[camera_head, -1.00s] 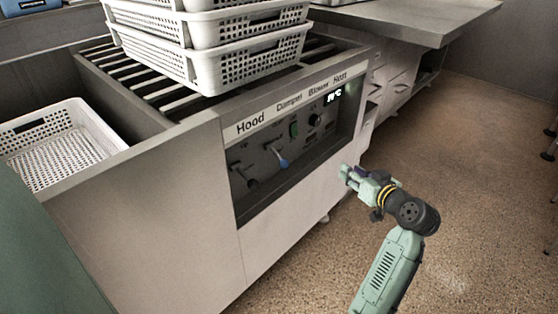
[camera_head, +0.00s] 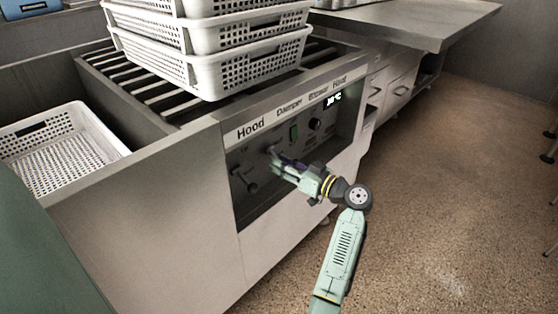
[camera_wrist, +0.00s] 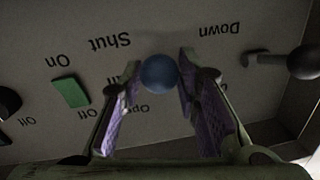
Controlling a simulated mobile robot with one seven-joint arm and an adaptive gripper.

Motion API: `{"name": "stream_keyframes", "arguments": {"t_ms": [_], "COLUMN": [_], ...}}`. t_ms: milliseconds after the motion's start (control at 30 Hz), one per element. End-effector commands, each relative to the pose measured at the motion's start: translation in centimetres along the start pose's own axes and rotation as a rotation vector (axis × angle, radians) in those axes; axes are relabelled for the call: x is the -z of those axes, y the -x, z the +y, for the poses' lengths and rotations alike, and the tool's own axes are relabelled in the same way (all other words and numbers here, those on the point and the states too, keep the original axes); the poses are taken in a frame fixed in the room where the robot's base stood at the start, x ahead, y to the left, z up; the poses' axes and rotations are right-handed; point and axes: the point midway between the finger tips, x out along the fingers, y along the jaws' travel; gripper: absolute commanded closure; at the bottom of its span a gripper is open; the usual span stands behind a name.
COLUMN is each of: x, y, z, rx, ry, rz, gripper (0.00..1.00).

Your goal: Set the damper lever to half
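The damper lever is the one with a blue knob (camera_wrist: 158,73) in the wrist view, on the dark control panel. In the head view the knob is hidden behind my gripper (camera_head: 279,164); only a grey bit of the lever (camera_head: 271,151) shows below the Damper label. In the wrist view my gripper (camera_wrist: 158,80) is open, with a purple-padded finger on each side of the knob. The fingertips are very close to it; I cannot tell if they touch. Upside-down "Shut" and partly hidden "Open" labels are on the panel around it.
The hood lever with a dark knob (camera_head: 252,187) stands left of the damper; it also shows in the wrist view (camera_wrist: 303,62). A green switch (camera_head: 293,133) and a black dial (camera_head: 315,124) lie to the right. White baskets (camera_head: 208,70) are stacked above.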

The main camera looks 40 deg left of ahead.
Motion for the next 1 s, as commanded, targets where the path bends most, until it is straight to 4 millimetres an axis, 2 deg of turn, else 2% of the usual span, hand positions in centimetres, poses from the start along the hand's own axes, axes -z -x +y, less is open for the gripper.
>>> {"name": "stream_keyframes", "arguments": {"t_ms": [167, 467, 900, 1000], "x": [-0.05, -0.05, -0.05, -0.05], "y": [-1.32, -1.45, -1.42, -1.39], "z": [-0.01, 0.02, 0.01, 0.00], "rx": [0.000, -0.002, -0.001, -0.001], "ry": [-0.001, 0.000, 0.000, -0.001], "rz": [-0.002, -0.001, -0.001, -0.001], "gripper": [0.70, 0.71, 1.00, 1.00]}}
